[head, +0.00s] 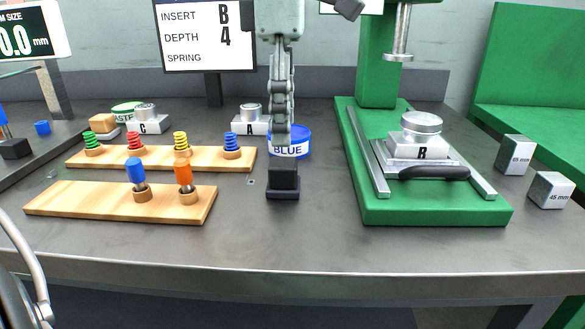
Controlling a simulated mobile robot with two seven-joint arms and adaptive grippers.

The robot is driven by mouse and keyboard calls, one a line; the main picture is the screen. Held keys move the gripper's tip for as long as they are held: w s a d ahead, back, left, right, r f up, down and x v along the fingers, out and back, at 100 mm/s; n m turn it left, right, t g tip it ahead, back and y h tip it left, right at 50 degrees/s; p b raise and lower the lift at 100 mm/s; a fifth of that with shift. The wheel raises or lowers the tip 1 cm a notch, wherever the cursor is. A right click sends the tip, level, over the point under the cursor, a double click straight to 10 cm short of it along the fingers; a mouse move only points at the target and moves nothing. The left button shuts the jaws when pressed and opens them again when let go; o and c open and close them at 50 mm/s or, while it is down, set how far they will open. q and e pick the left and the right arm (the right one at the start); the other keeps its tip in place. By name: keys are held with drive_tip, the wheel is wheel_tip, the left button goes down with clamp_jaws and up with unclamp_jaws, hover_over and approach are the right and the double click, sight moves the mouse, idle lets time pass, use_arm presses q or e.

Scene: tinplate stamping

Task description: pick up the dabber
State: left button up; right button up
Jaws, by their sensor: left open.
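A small black block on a wider black foot, which looks like the dabber (284,180), stands upright on the grey bench in the middle. My left gripper (281,135) comes down from the top of the head view, fingers pointing down, just above and behind the block in the picture. It is open, seen nearly edge-on, and I see nothing held in it. Whether the fingertips touch the block I cannot tell. A blue tin marked BLUE (290,148) stands behind, partly hidden by my fingers. My right gripper is not in view.
Left are two wooden boards (75,197) with coloured springs and plungers. Right is a green press (440,212) bearing a metal block marked B (425,153). Metal gauge blocks (515,153) lie farther right. Block A (245,126) is behind. The bench front is clear.

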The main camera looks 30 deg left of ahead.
sight(283, 161)
use_arm(q)
wheel_tip(283, 161, down, 3)
drive_tip(key=shift+s+r, duration=0.15)
drive_tip(key=shift+r, duration=0.05)
drive_tip(key=f, duration=0.5)
drive_tip(key=shift+w+a, duration=0.15)
drive_tip(key=shift+w, duration=0.1)
drive_tip(key=shift+r, duration=0.1)
drive_tip(key=c, duration=1.3)
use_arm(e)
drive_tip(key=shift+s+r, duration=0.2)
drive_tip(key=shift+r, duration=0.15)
use_arm(q)
drive_tip(key=shift+r, duration=0.3)
wheel_tip(283, 161, up, 17)
drive_tip(key=shift+r+p, duration=0.2)
drive_tip(key=shift+p, duration=0.65)
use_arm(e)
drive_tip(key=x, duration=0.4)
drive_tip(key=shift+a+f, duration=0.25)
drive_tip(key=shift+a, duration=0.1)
